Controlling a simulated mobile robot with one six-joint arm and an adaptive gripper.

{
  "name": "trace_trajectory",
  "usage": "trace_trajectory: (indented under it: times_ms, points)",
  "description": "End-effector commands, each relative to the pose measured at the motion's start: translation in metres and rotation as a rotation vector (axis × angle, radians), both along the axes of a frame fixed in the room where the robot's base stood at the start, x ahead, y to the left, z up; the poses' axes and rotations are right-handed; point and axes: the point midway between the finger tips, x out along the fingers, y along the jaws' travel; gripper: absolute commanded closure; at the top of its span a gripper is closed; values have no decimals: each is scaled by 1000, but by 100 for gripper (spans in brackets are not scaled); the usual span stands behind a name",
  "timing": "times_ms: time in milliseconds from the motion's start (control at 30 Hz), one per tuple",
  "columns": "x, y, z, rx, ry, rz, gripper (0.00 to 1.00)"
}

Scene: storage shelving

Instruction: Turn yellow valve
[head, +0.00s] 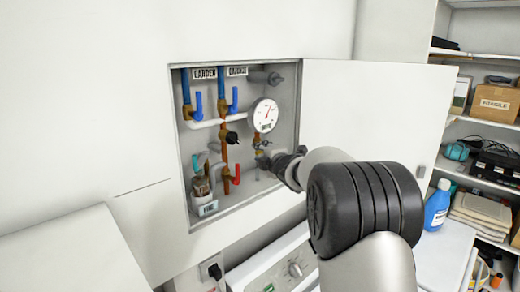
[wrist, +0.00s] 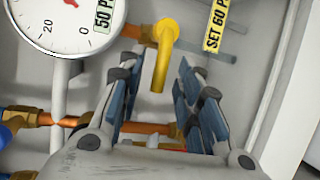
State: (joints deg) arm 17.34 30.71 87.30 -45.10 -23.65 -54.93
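The yellow valve (wrist: 163,52) shows in the wrist view as a round yellow hub with a straight lever pointing down the picture. My gripper (wrist: 158,80) is open, with one blue-padded finger on each side of the lever. The lever's end lies between the fingers, with a visible gap on both sides. In the head view my gripper (head: 267,162) reaches into the wall cabinet just below the round gauge (head: 264,115). The valve is small there and partly hard to make out beside the gripper.
The recessed cabinet (head: 178,150) also holds blue-handled valves (head: 198,106), a red-handled valve (head: 237,174) and copper pipes. Its open door (head: 345,110) stands to the right of my gripper. In the wrist view the gauge (wrist: 65,25) sits close left of the fingers.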

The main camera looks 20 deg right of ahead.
Motion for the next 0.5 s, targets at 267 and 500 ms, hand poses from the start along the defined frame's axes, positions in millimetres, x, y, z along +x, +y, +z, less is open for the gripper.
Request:
trace_trajectory:
  times_ms: [267, 500]
  points:
    - [20, -1, -3, 1, 1, -1, 68]
    - [20, -1, -4, 1, 0, -1, 68]
